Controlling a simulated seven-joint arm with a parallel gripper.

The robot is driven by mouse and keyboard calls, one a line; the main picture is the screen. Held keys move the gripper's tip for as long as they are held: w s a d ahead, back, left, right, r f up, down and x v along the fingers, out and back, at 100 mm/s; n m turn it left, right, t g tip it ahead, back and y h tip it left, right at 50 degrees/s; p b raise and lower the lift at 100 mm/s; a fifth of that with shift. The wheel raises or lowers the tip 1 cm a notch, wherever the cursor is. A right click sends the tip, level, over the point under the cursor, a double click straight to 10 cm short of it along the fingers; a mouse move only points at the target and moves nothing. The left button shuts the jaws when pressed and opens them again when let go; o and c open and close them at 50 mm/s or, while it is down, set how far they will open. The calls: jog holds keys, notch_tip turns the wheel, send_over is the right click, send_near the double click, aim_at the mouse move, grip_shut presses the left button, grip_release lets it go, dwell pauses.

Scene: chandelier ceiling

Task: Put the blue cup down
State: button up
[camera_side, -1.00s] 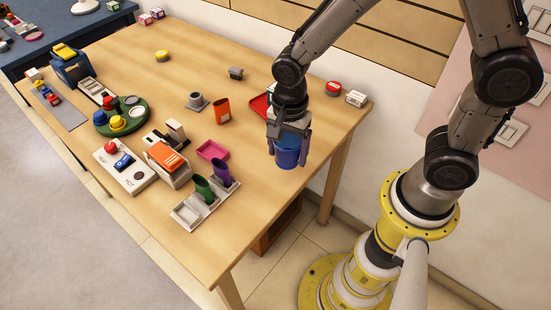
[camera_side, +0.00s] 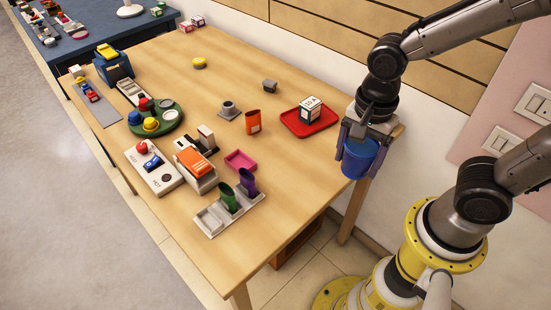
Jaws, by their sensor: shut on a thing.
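My gripper (camera_side: 365,142) is shut on a blue cup (camera_side: 361,160) at the right end of the wooden table. The cup hangs upright between the two fingers. In the picture the cup overlaps the table's right edge near the back corner. I cannot tell how high its bottom is, or whether it is over the tabletop. The cup's upper part is partly hidden by my fingers.
A red tray (camera_side: 294,124) with a white box (camera_side: 311,108) on it lies just left of my gripper. An orange cup (camera_side: 253,122), a pink tray (camera_side: 240,160) and a grey rack (camera_side: 210,219) stand farther left. Bare wood (camera_side: 300,170) lies in front of the red tray.

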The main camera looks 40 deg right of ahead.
jog(key=w+r+m, duration=0.2)
jog(key=w, duration=0.9)
jog(key=w+a+f, duration=0.1)
jog(key=w+f, duration=0.2)
jog(key=w, duration=0.1)
jog(key=w+a+f, duration=0.1)
jog(key=w+f, duration=0.3)
jog(key=w, duration=0.1)
jog(key=w+a+f, duration=0.1)
jog(key=w+f, duration=0.2)
jog(key=w, duration=0.1)
jog(key=shift+w+a+f, duration=0.1)
jog(key=shift+w+f, duration=0.4)
jog(key=shift+f, duration=1.55)
jog(key=shift+f, duration=0.6)
